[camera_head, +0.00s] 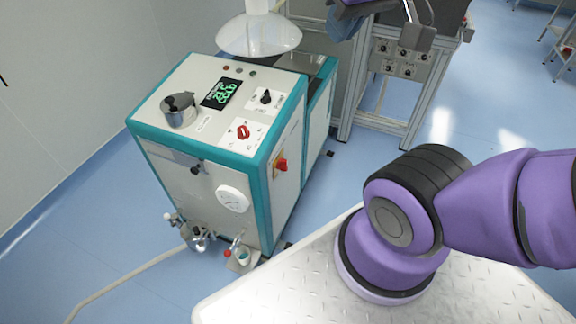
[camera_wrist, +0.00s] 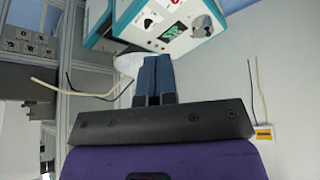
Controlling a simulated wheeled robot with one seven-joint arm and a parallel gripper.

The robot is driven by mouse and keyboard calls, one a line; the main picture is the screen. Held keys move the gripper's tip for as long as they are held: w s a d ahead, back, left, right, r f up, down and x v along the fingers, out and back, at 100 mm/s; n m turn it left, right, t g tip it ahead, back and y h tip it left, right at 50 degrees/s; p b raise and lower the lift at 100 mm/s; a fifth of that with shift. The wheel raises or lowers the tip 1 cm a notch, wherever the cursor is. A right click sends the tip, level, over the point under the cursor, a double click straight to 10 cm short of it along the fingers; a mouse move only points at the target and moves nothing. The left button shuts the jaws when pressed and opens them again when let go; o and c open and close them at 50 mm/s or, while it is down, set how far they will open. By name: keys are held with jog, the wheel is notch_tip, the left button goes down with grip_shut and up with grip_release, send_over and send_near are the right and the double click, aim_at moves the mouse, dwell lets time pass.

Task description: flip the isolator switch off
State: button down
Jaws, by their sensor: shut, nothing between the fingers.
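The isolator switch (camera_head: 281,165) is a red handle on a yellow plate, on the teal-edged side of the white machine (camera_head: 190,165). Its handle angle is too small to read surely. In the wrist view the machine (camera_wrist: 165,38) appears upside down at the top, and I cannot make out the isolator there. My gripper (camera_wrist: 154,62) has its blue fingers together with nothing between them, pointing toward the machine from some distance.
The machine's top has a red knob (camera_head: 243,131), a black knob (camera_head: 266,97), a green display (camera_head: 222,93) and a metal pot (camera_head: 179,109). A white hood (camera_head: 259,34) hangs behind. A grey frame with knobs (camera_head: 399,60) stands right. Blue floor is clear between.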

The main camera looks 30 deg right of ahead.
jog(key=w+d+f+n+g, duration=0.2)
jog(key=w+d+f+g, duration=0.15)
jog(key=w+f, duration=0.55)
jog(key=w+d+f+n+g, duration=0.25)
jog(key=w+d+f, duration=0.3)
jog(key=w, duration=0.65)
jog(key=w+d+f+n+y, duration=0.1)
jog(key=w+d+f+y, duration=0.1)
jog(key=f, duration=0.8)
jog(key=w+d+f+n+t+y, duration=0.1)
jog(key=w+d+f+y, duration=0.1)
jog(key=f, duration=0.9)
jog(key=w+d+f+n+y, duration=0.1)
jog(key=d+f, duration=0.4)
jog(key=f, duration=0.5)
jog(key=shift+w+d+f+y, duration=0.35)
jog(key=shift+w+y, duration=0.3)
jog(key=shift+y, duration=0.55)
jog(key=shift+d+r+n, duration=0.1)
jog(key=shift+n, duration=0.15)
